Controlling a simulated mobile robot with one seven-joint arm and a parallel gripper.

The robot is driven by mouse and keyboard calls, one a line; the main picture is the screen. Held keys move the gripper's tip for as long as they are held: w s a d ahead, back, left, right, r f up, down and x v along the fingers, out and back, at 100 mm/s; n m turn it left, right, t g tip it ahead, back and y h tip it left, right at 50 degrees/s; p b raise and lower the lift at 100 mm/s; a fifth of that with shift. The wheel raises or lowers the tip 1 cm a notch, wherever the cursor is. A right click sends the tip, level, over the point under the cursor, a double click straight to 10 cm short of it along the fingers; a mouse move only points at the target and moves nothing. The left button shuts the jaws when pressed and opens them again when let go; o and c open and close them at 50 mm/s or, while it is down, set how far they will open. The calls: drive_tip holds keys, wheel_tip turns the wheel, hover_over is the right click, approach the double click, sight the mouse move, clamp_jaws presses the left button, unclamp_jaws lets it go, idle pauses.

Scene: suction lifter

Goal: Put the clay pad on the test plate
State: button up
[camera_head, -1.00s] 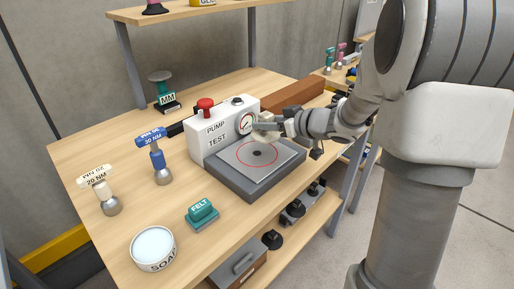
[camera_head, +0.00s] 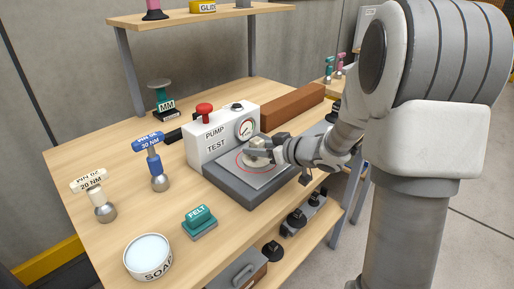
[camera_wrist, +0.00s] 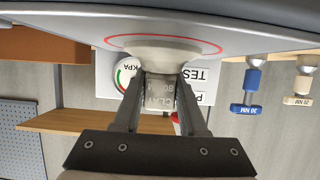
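The clay pad (camera_wrist: 160,93) is a pale beige block with a wider round base; its grip part reads CLAY in the wrist view. My gripper (camera_head: 262,148) is shut on that grip part, with a finger on each side (camera_wrist: 162,86). The test plate (camera_head: 270,170) is a grey square with a red ring, in front of the white PUMP TEST box. The pad sits at the middle of the ring and covers the dark centre hole. In the wrist view its base appears against the plate (camera_wrist: 240,32); I cannot tell whether it bears fully on it.
The pump box (camera_head: 222,135) with red knob and gauge stands behind the plate. A blue 30 NM tool (camera_head: 157,165), a white 20 NM tool (camera_head: 98,198), a teal felt pad (camera_head: 200,218) and a soap bowl (camera_head: 148,255) stand left. A brown block (camera_head: 292,108) lies behind.

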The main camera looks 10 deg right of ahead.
drive_tip(key=o, duration=0.4)
drive_tip(key=shift+c, duration=0.2)
drive_tip(key=shift+r, duration=0.25)
drive_tip(key=p+v, duration=0.3)
drive_tip(key=v, duration=0.9)
drive_tip(key=shift+f, duration=0.1)
